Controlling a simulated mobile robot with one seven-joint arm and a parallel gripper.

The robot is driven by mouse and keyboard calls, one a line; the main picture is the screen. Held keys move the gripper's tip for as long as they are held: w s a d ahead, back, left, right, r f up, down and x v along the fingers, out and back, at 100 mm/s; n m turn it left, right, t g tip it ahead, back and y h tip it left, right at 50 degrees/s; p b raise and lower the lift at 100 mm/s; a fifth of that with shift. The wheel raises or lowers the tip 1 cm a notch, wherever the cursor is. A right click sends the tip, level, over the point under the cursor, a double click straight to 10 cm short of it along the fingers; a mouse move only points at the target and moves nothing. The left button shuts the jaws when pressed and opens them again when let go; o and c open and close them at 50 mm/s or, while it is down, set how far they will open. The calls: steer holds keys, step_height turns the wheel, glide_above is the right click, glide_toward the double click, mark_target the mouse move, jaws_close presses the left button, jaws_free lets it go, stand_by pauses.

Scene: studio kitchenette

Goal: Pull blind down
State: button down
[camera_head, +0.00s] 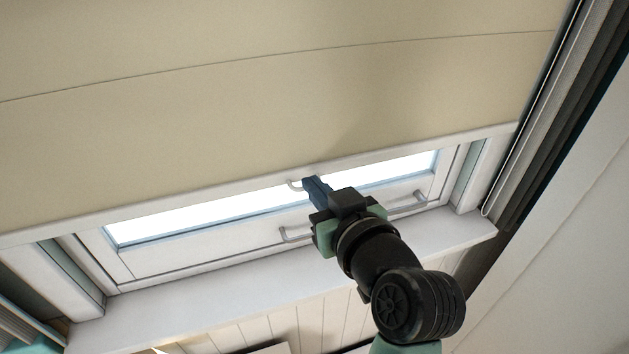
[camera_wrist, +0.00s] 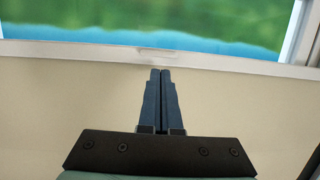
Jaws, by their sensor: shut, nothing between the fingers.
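The beige roller blind (camera_head: 300,95) hangs most of the way down the window. I cannot tell whether the fingers touch the ring.
A strip of bright glass (camera_head: 200,215) shows below the bar. Window handles (camera_head: 295,236) sit on the lower frame, above the white sill (camera_head: 180,300). A cord (camera_head: 507,165) and dark curtain folds (camera_head: 555,130) hang at the right.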

steer(key=shift+w+a+f, duration=0.15)
steer(key=shift+w+f, duration=0.15)
steer(key=shift+f, duration=0.3)
step_height(320, 180, down, 28)
steer(key=b, duration=2.3)
steer(key=shift+r, duration=0.25)
